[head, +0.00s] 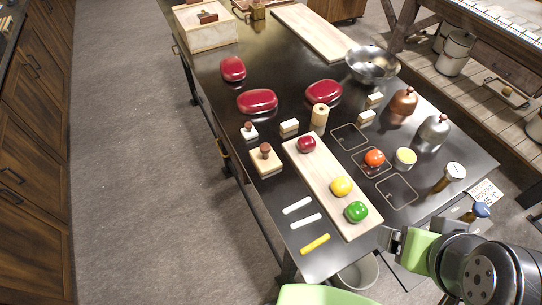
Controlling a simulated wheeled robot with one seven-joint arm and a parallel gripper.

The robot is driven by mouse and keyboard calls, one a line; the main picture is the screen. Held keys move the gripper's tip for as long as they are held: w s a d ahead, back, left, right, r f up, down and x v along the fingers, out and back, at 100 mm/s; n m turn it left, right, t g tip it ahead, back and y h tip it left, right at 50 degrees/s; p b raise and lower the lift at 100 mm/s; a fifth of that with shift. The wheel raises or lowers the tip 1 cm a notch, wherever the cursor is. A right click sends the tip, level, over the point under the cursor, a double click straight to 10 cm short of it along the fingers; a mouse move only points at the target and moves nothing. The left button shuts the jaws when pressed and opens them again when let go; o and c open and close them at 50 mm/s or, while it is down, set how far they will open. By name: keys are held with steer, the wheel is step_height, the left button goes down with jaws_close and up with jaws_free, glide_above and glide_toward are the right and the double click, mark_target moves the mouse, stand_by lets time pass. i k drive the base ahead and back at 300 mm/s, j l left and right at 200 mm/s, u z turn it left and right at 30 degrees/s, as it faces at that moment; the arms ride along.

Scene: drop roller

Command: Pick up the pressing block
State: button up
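A square pale wooden block with a round brown knob (265,160) stands on the dark table, left of the long pale board; it looks like the pressing block. A smaller white block with a brown knob (249,132) stands just behind it, so I cannot be sure which one bears the name. My gripper (388,238) is at the lower right, by the table's front right edge, well apart from both blocks. Its fingers are small and seen at an angle, so their opening is unclear. Nothing is visibly held.
The pale board (318,178) bears red, yellow and green rounded pieces. White and yellow sticks (314,244) lie in front left. A wooden cylinder (319,115), small pale blocks, red oval pieces (257,101), metal bell shapes (402,102) and a steel bowl (372,64) stand farther back.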

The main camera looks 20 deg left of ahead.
mark_target(266, 160)
steer(key=k+j, duration=0.15)
steer(key=j, duration=0.15)
steer(key=k+j, duration=0.1)
steer(key=j, duration=0.7)
steer(key=k+j+z, duration=0.1)
steer(key=j, duration=0.4)
steer(key=j+z, duration=0.1)
steer(key=j, duration=0.45)
steer(key=i+j, duration=0.35)
steer(key=j, duration=0.3)
steer(key=i+j+z, duration=0.1)
steer(key=i+j, duration=0.3)
steer(key=i, duration=0.2)
steer(key=l+z, duration=0.05)
